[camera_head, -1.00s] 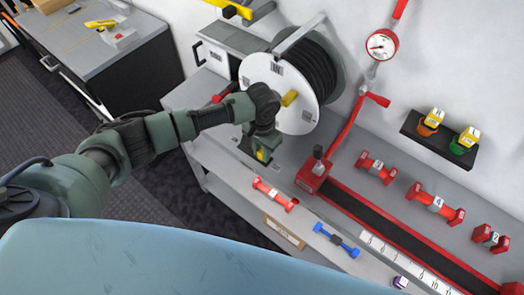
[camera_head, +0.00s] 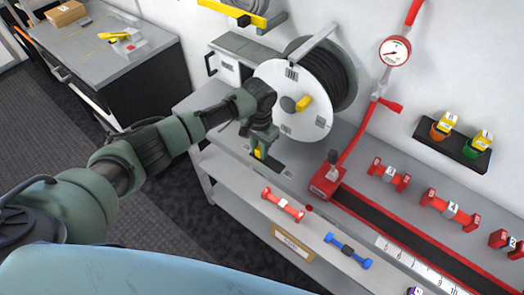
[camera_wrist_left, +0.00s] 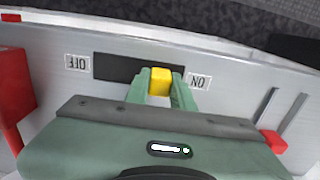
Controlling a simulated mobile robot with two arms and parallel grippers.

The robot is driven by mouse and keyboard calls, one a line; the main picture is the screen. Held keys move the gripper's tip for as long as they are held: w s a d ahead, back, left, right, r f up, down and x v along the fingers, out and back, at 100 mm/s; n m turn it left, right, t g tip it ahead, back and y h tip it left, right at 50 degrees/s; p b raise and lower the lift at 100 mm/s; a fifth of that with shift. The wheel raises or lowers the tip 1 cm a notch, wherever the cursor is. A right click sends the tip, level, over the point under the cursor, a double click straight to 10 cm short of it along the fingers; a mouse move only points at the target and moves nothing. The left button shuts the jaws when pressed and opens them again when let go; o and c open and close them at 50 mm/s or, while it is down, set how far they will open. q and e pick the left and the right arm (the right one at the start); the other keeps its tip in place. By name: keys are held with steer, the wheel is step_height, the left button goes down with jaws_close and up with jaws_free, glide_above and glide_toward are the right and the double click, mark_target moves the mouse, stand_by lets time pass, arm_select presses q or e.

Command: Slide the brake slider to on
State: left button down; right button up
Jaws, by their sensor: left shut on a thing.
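The yellow brake slider (camera_wrist_left: 160,81) sits between the two green fingers of my left gripper (camera_wrist_left: 162,90) in the left wrist view. The gripper is shut on it. The slider stands toward the right end of a dark slot (camera_wrist_left: 115,69), near the ON label (camera_wrist_left: 198,81). The OFF label (camera_wrist_left: 77,62) is at the slot's other end; both labels read upside down. My right gripper is out of view.
A white hose reel (camera_head: 290,123) stands close behind the gripper. A red block with a lever (camera_head: 326,180) is to its right. A gauge (camera_head: 395,50) hangs on the wall.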

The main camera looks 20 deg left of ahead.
mark_target(258, 147)
arm_select(q)
steer(key=shift+w+a+r, duration=0.1)
steer(key=shift+w+a, duration=0.1)
steer(key=c, duration=1.2)
jaws_free()
steer(key=shift+a, duration=0.1)
steer(key=shift+r, duration=0.3)
step_height(258, 147, up, 6)
steer(key=shift+r+b, duration=0.15)
steer(key=shift+b, duration=0.6)
steer(key=shift+r, duration=0.4)
